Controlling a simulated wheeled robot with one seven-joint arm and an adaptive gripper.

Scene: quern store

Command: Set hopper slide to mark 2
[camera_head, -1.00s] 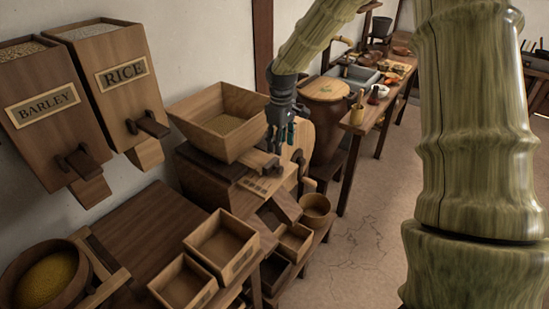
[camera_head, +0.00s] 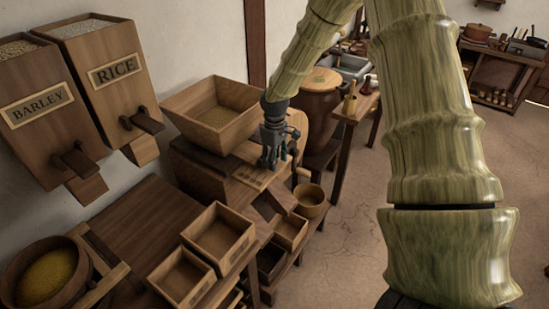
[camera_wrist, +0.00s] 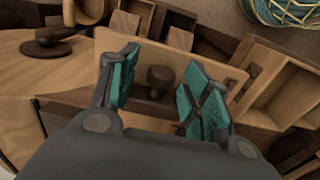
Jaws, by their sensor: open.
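In the wrist view, a dark round knob (camera_wrist: 160,77) stands on a dark bar in front of a pale board (camera_wrist: 208,66). The teal fingers of my gripper (camera_wrist: 158,86) are open, one on each side of the knob with gaps visible. Whether the fingers are down at knob height is unclear. No mark can be read.
Barley (camera_head: 44,110) and rice (camera_head: 110,80) bins hang on the left wall. Open wooden boxes (camera_head: 218,238) and a round wooden tub (camera_head: 310,200) stand close below my gripper. The floor (camera_head: 350,235) to the right is clear.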

